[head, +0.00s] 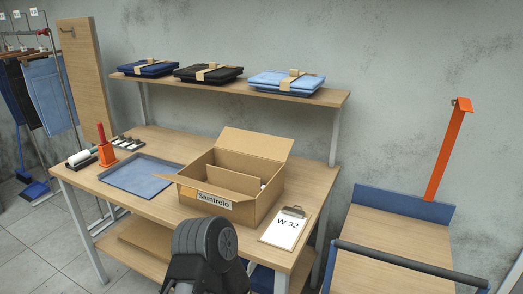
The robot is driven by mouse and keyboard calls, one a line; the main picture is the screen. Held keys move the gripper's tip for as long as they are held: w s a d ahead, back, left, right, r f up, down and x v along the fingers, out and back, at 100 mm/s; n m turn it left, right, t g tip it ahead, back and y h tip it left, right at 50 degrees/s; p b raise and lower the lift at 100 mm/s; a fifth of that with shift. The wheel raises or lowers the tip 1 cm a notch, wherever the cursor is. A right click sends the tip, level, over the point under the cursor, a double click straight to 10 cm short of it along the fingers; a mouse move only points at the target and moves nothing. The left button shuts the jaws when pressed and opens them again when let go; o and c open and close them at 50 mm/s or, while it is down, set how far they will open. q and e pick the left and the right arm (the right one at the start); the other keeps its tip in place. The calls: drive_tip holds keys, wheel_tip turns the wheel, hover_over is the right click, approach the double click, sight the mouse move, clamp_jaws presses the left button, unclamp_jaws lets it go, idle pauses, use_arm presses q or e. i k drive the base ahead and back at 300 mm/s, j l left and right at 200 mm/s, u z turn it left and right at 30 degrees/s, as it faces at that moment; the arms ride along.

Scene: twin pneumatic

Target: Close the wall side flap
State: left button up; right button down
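An open cardboard box (240,211) labelled "Samtrelo" stands on the wooden table. Its wall side flap (256,143) stands up and leans back toward the wall, so the top is open. A cardboard panel (232,178) shows inside the box; I cannot tell whether it is a divider or a folded flap. The box's contents are mostly hidden. Neither of my grippers can be made out. A dark, ribbed part of my own body rises at the bottom centre, in front of the table, apart from the box.
On the table (158,143) are a blue tray (142,173), a red-handled tool (103,146) and a clipboard (287,229) marked "W 32". A shelf (225,86) behind holds folded clothes. A cart (388,243) with an orange post (449,150) stands right.

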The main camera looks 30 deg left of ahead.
sight(269, 147)
drive_tip(key=u, duration=2.05)
drive_tip(key=i+l, duration=0.1)
drive_tip(key=l, duration=0.8)
drive_tip(key=i+l, duration=0.15)
drive_tip(key=l, duration=0.35)
